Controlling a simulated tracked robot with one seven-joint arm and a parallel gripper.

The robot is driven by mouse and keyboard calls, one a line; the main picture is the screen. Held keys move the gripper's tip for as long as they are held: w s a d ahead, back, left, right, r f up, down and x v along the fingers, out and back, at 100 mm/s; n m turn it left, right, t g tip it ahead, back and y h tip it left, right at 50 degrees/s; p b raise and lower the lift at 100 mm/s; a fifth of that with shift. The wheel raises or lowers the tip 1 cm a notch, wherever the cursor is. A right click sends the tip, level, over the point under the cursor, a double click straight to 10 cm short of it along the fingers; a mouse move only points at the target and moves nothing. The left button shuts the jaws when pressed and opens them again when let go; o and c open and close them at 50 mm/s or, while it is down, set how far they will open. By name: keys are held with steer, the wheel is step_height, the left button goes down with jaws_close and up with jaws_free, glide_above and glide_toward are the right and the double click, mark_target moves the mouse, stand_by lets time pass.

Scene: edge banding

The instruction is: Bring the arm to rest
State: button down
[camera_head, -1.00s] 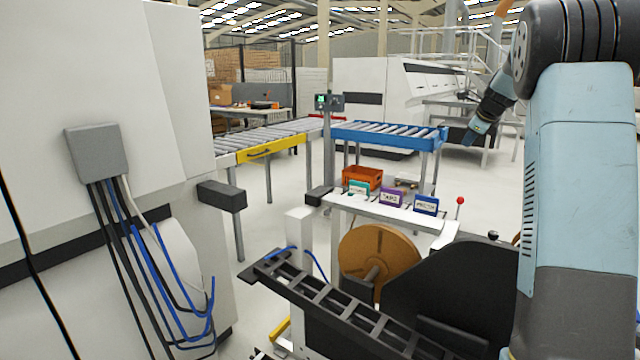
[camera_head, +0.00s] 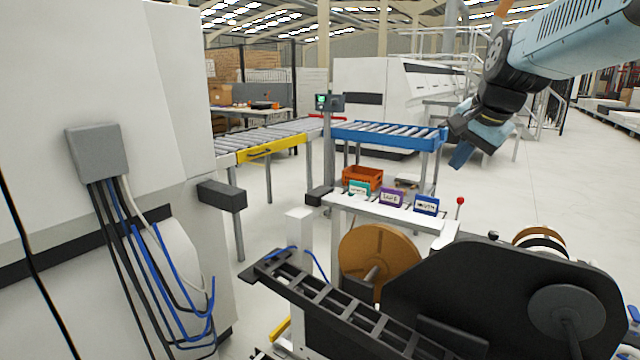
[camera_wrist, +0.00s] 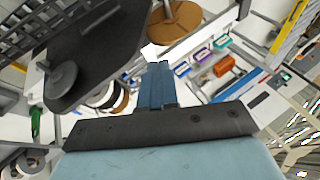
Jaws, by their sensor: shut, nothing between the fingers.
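My arm reaches in from the upper right in the head view. My gripper (camera_head: 460,157) hangs in the air to the right of the blue roller conveyor, its blue fingers pointing down and left. In the wrist view my gripper (camera_wrist: 157,68) shows its blue fingers together at the centre, with nothing between them. It touches nothing that I can see. The edge banding station below it has a black plate (camera_head: 478,290) and a brown tape reel (camera_head: 380,255).
A white shelf (camera_head: 390,208) carries teal, purple and blue labelled cards. An orange crate (camera_head: 362,178) sits behind them. The blue conveyor (camera_head: 385,135) and yellow-edged conveyor (camera_head: 270,149) stand behind. A white machine (camera_head: 120,60) fills the left. Open floor lies at the right.

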steer(key=s+a+f+n, duration=0.1)
steer(key=s+f+n, duration=0.2)
steer(key=s, duration=0.3)
steer(key=s+a+f+n, duration=0.1)
steer(key=s+f+n, duration=0.1)
steer(key=s, duration=0.4)
steer(key=s+a+f+n+h, duration=0.1)
steer(key=s+a+f+n, duration=0.1)
steer(key=s, duration=0.4)
steer(key=shift+s+f+n+g, duration=0.3)
steer(key=shift+f+n, duration=0.55)
steer(key=shift+n, duration=0.35)
